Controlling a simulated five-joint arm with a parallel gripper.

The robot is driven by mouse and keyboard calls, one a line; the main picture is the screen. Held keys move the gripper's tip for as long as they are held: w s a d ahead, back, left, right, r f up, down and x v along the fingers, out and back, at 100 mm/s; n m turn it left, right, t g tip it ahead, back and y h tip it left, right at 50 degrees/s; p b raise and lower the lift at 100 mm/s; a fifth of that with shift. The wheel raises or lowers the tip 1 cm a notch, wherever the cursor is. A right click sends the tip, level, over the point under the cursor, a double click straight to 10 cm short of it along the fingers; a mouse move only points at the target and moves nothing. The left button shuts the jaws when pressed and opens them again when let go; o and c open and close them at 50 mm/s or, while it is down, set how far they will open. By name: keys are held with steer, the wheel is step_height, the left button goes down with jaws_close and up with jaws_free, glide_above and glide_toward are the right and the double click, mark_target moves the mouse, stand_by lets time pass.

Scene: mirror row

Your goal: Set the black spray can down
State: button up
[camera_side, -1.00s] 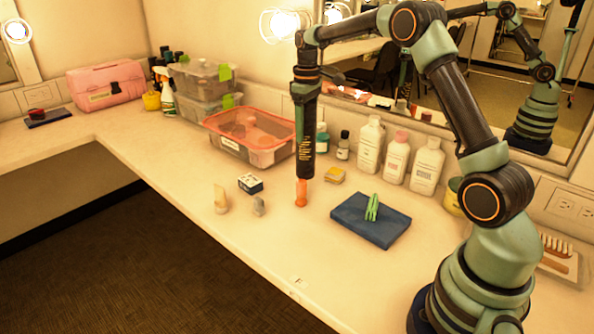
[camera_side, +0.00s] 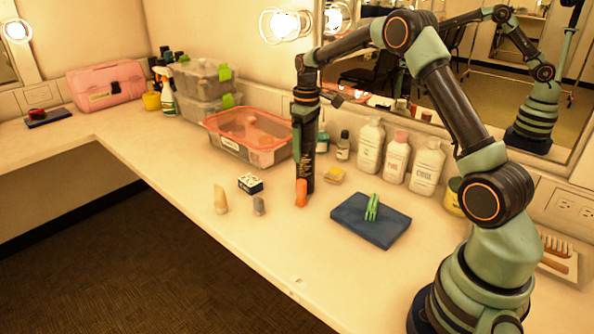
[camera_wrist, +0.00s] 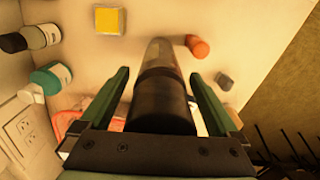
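The black spray can (camera_side: 305,172) stands upright, its foot at the counter, just behind a small orange bottle (camera_side: 301,193) that hides part of its base. My gripper (camera_side: 305,112) is around its upper part from above. In the wrist view the dark can (camera_wrist: 164,105) lies between the two fingers of my gripper (camera_wrist: 160,78). Light counter shows in a gap on each side of the can, so the fingers look open and clear of it. The orange bottle (camera_wrist: 197,46) is close beside the can's far end there.
A grey piece (camera_side: 259,206), a beige tube (camera_side: 221,200) and a small box (camera_side: 250,183) stand left. A yellow block (camera_side: 334,175) is right, then a blue pad (camera_side: 371,228) with a green clip (camera_side: 372,207). Bottles (camera_side: 397,157) and a red-rimmed bin (camera_side: 250,151) are behind.

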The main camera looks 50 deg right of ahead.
step_height(320, 180, up, 11)
steer(key=shift+r, duration=0.75)
steer(key=s+a+r+t, duration=0.3)
steer(key=s+a+r, duration=0.3)
steer(key=s+a, duration=0.45)
steer(key=s+a+f+m+t, duration=0.1)
steer(key=s+a+f+t, duration=0.1)
steer(key=s+a+f, duration=0.3)
steer(key=s+a, duration=0.1)
steer(key=s, duration=0.3)
steer(key=shift+s+f+m+t, duration=0.25)
steer(key=shift+s+m+t, duration=0.05)
steer(key=shift+s+m, duration=0.1)
steer(key=shift+o, duration=0.3)
steer(key=shift+r, duration=0.1)
